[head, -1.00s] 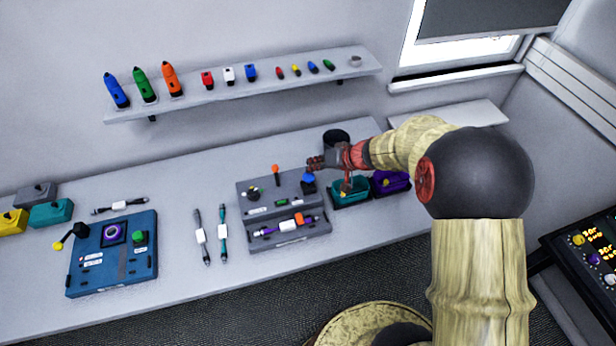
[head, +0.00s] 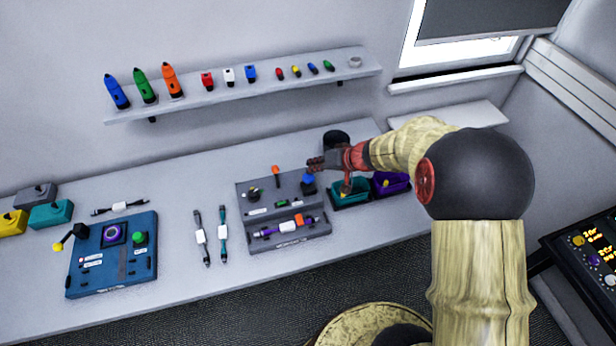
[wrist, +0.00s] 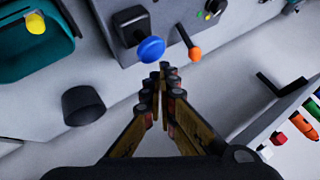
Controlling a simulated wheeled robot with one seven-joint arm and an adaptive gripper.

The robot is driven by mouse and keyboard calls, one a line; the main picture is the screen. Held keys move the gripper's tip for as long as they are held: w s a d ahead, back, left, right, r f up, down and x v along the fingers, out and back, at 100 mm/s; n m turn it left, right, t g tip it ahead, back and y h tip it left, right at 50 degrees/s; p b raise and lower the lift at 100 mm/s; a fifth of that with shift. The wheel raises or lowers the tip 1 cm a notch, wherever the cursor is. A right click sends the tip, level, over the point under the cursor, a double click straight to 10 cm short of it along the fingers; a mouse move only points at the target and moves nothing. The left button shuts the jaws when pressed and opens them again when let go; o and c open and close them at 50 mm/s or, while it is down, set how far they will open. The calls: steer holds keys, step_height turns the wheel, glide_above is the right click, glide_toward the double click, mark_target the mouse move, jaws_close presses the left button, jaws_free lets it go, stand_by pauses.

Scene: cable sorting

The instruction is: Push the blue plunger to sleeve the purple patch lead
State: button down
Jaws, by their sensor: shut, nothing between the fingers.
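The blue plunger (head: 308,177) stands at the back right of the grey sleeving station (head: 290,240). In the wrist view its round blue knob (wrist: 151,49) sits on a dark block, just beyond my fingertips. My gripper (head: 312,164) is shut and empty, right behind and slightly above the plunger; in the wrist view its fingers (wrist: 164,72) are together. I cannot tell whether they touch the knob. The purple patch lead (head: 264,233) lies in the station's front channel, with a white middle part and an orange piece toward its right end.
An orange-topped lever (wrist: 195,54) stands beside the plunger. Teal (head: 348,200) and purple (head: 391,192) bins are to the right, a dark cup (head: 336,138) behind. Two loose leads (head: 223,235) and a blue test panel (head: 110,270) lie left. A wall shelf (head: 240,92) hangs above.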

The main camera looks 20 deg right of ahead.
steer(key=shift+f+b, duration=1.75)
steer(key=shift+b, duration=1.15)
stand_by(1.7)
steer(key=shift+r, duration=1.8)
steer(key=shift+r+p, duration=0.1)
steer(key=shift+p, duration=0.2)
steer(key=shift+r+p, duration=0.7)
steer(key=shift+r, duration=2.2)
